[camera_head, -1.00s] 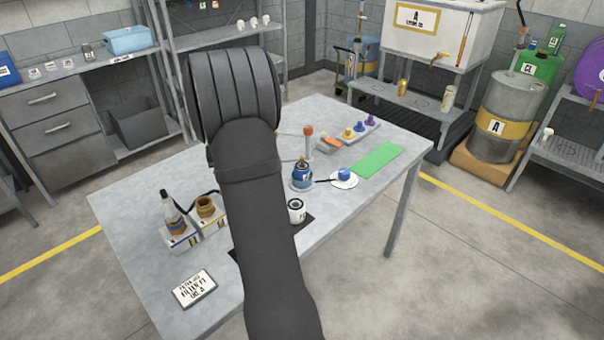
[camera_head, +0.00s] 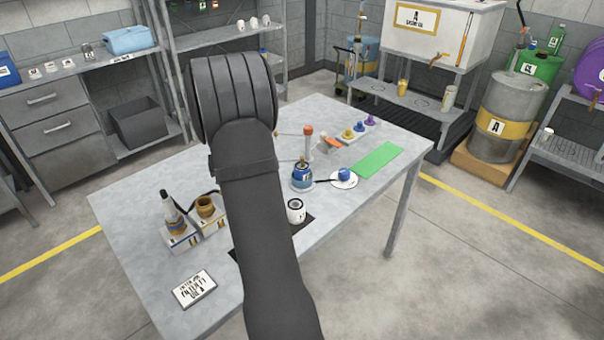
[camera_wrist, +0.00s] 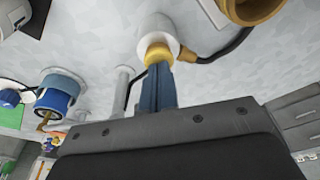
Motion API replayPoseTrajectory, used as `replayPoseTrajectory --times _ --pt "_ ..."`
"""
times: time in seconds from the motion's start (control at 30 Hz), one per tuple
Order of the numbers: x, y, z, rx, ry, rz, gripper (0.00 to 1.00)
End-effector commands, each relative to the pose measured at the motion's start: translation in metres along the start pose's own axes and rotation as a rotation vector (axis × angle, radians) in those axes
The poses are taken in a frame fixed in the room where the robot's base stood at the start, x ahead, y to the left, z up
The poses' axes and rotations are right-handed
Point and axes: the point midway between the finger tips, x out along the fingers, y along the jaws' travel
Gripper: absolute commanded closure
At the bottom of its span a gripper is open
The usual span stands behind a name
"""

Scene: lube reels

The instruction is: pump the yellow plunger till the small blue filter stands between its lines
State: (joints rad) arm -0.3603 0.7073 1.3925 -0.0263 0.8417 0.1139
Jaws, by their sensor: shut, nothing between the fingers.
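In the wrist view my gripper (camera_wrist: 158,70) is shut, with its dark blue fingers together and empty. The fingertips are at the yellow plunger (camera_wrist: 157,52), which sticks out of a white cylinder; I cannot tell whether they touch it. In the head view my arm hides the plunger and my fingers. A small blue piece (camera_head: 344,174), possibly the small blue filter, sits on a white round plate (camera_head: 336,183). A larger blue pot (camera_head: 302,178) with a brass top stands left of it and also shows in the wrist view (camera_wrist: 55,98). Filter lines are too small to see.
A white cup (camera_head: 296,212) stands on a dark mat beside my arm. Two boxed containers (camera_head: 180,238) stand at the left, with a label card (camera_head: 195,288) in front. A green mat (camera_head: 377,161) and a row of colored knobs (camera_head: 360,130) are at the right.

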Motion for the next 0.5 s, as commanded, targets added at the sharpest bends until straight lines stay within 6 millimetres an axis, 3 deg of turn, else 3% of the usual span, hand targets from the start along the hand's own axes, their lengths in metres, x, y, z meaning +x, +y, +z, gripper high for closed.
replayPoseTrajectory --times 0.5 --pt "-0.034 0.000 -0.007 0.000 0.000 0.000 1.00"
